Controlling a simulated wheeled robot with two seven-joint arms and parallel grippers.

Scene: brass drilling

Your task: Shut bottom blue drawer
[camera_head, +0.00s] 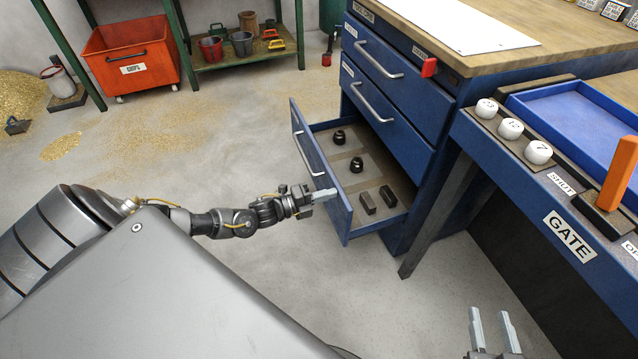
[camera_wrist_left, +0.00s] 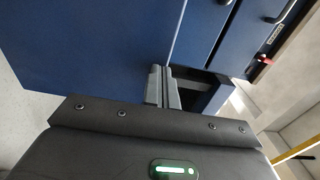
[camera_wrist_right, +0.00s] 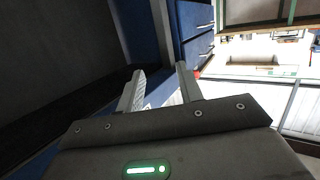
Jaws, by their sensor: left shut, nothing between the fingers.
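The bottom blue drawer (camera_head: 345,215) stands pulled out of the blue cabinet, with a silver bar handle (camera_head: 308,152) on its front. Inside it lie dark round knobs (camera_head: 356,164) and dark blocks (camera_head: 388,196). My left gripper (camera_head: 326,194) is shut and empty, its fingertips at the outer face of the drawer front, near its lower right part. Whether they touch it I cannot tell. In the left wrist view the shut fingers (camera_wrist_left: 163,88) point at blue panels. My right gripper (camera_head: 492,325) is open and empty, low at the right, away from the drawer.
Two upper drawers (camera_head: 385,108) are closed. A blue bench marked GATE (camera_head: 570,236) with white knobs and an orange lever (camera_head: 617,172) stands at the right. A red bin (camera_head: 130,62) and green shelf are at the back.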

